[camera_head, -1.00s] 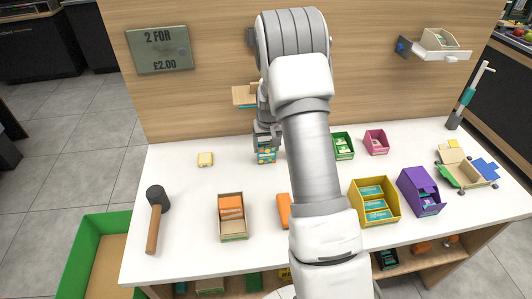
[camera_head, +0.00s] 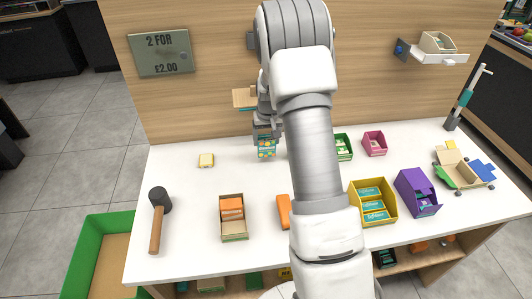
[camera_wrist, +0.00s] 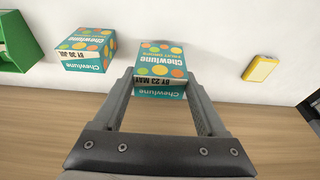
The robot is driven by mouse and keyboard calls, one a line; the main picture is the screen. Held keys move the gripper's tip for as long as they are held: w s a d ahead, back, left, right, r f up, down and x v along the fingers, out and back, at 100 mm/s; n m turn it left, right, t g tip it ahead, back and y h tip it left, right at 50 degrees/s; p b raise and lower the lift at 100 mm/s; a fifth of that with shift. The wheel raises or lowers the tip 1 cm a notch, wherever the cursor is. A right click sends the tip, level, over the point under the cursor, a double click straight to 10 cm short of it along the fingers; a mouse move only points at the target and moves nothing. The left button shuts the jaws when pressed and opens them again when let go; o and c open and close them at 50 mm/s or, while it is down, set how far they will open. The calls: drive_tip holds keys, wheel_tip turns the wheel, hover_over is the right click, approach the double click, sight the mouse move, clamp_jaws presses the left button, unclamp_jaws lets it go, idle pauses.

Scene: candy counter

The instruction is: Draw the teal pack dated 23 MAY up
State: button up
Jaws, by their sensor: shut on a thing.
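The teal Chewtune pack with coloured dots, marked BY 23 MAY (camera_wrist: 160,62), sits between the fingers of my gripper (camera_wrist: 161,78) in the wrist view. My gripper is shut on it. In the head view this pack (camera_head: 266,151) hangs below my gripper (camera_head: 265,136) near the back panel; whether it clears the counter is hard to tell.
A yellow pack (camera_head: 206,160) lies left of the gripper. Green (camera_head: 343,148) and pink (camera_head: 374,143) boxes stand to the right. A small wooden shelf (camera_head: 244,97) juts from the panel near my wrist. A mallet (camera_head: 157,215) and an orange-filled box (camera_head: 233,220) are in front.

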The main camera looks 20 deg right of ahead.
drive_tip(key=shift+w+p+v, duration=0.25)
drive_tip(key=shift+p+v, duration=0.4)
drive_tip(key=shift+v, duration=0.5)
drive_tip(key=shift+w+p+v, duration=0.25)
drive_tip(key=shift+p+v, duration=0.35)
drive_tip(key=shift+v, duration=0.55)
drive_tip(key=shift+d+r, duration=0.1)
drive_tip(key=shift+d, duration=0.05)
drive_tip(key=shift+s, duration=0.1)
